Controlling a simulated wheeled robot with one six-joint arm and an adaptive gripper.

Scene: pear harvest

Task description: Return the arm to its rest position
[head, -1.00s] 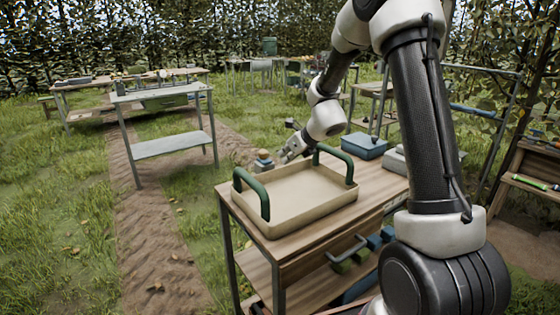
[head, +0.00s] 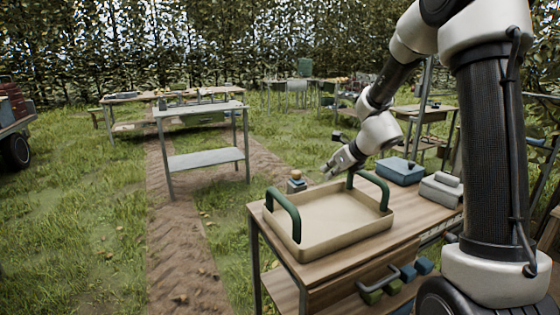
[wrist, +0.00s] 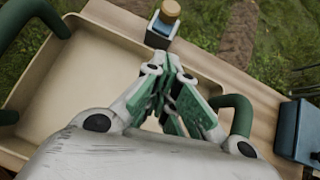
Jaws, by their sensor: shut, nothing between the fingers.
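My gripper (head: 328,171) hangs above the far edge of the wooden workbench, just behind the tray's far right handle. In the wrist view my gripper (wrist: 172,122) has its green-padded fingers together with nothing between them. My arm comes down to it from the upper right of the head view, bent at the elbow. The beige tray (head: 335,232) with two green handles lies empty on the bench, below and beside the gripper.
A blue box (head: 400,171) and a grey case (head: 440,190) sit right of the tray. A metal table (head: 205,158) stands beyond on grass.

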